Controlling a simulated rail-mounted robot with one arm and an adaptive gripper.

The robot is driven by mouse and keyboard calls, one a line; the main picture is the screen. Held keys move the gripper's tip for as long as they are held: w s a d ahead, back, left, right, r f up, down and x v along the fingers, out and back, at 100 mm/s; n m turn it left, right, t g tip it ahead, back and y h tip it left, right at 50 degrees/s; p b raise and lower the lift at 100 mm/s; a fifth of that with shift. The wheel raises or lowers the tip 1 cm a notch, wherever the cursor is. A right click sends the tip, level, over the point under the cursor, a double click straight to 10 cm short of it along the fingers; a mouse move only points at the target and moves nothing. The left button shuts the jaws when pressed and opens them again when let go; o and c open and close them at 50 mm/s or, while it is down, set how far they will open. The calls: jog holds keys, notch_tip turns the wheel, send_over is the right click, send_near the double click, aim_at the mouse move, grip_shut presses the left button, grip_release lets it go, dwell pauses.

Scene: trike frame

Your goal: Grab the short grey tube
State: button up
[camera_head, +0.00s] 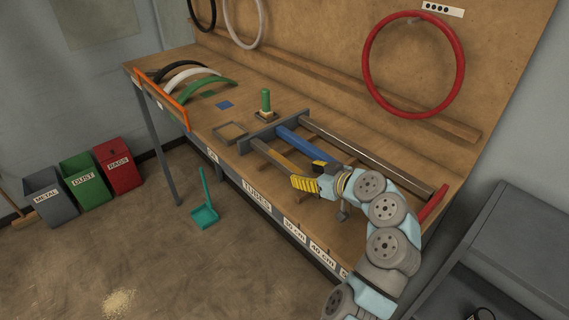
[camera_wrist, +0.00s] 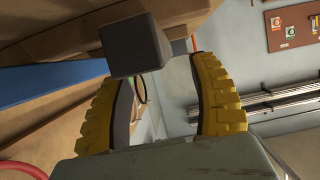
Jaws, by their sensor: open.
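The short grey tube (camera_head: 273,157) appears to be the leftmost tube on the bench in the head view, with its near end by my gripper (camera_head: 314,174). In the wrist view, a dark grey square end (camera_wrist: 137,45), apparently this tube's, shows at the tips of my gripper (camera_wrist: 163,62). It overlaps the left yellow finger's tip, with a gap to the right finger. The jaws are apart, and I cannot tell whether either finger touches the tube. My wrist hides part of the tubes' near ends in the head view.
A blue tube (camera_head: 303,142) lies just right of the grey one, and a long grey tube (camera_head: 365,155) lies beyond it. A grey crosspiece (camera_head: 258,134) stands at their far ends. A green-handled tool (camera_head: 265,101) stands behind. A red bar (camera_head: 433,203) is at the bench's right end.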

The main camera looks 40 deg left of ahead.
aim_at(298, 171)
jog(key=shift+p+x, duration=0.85)
jog(key=shift+x, duration=1.55)
jog(key=shift+d+f, duration=0.1)
grip_shut()
